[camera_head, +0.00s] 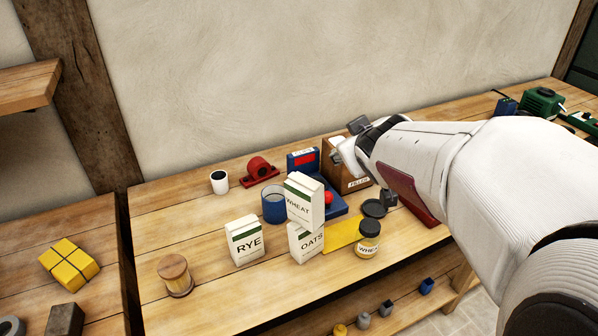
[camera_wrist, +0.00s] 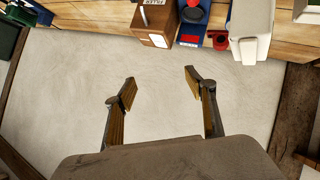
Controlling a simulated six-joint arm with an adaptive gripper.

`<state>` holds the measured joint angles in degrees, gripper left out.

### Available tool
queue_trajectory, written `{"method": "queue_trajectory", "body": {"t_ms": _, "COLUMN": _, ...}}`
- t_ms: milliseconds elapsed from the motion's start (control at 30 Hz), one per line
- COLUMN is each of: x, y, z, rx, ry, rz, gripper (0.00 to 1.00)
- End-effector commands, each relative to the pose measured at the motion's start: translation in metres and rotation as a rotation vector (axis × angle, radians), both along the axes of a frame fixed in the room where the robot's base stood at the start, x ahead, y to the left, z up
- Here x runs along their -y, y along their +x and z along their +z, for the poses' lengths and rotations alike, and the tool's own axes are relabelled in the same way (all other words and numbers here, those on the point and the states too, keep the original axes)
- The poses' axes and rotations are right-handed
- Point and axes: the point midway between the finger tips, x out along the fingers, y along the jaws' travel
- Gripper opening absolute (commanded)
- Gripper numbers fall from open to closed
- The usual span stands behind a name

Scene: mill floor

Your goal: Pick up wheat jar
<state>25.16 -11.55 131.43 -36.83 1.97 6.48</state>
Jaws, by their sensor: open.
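The wheat jar (camera_head: 368,240) is a small glass jar with a dark lid and a label reading WHEAT. It stands upright near the table's front edge, in front of a round dark lid-like disc (camera_head: 374,208). I do not see the jar in the wrist view. My gripper (camera_head: 347,134) is at the back of the table near the wall, above and behind the jar and well apart from it. In the wrist view its two fingers (camera_wrist: 160,79) are spread with nothing between them, facing the bare wall.
A wooden box (camera_head: 346,168) and a blue scale (camera_head: 303,161) stand at the back. A yellow sheet (camera_head: 343,233) lies left of the jar.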

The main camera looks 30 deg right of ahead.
Motion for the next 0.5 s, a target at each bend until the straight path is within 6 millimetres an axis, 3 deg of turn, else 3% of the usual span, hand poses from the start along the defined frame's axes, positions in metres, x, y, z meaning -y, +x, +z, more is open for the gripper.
{"method": "queue_trajectory", "body": {"t_ms": 100, "x": 0.022, "y": 0.018, "z": -0.004, "rx": 0.022, "ry": -0.032, "rz": 0.03, "gripper": 0.55}}
{"method": "queue_trajectory", "body": {"t_ms": 500, "x": 0.075, "y": 0.061, "z": -0.032, "rx": 0.089, "ry": -0.088, "rz": 0.195, "gripper": 0.55}}
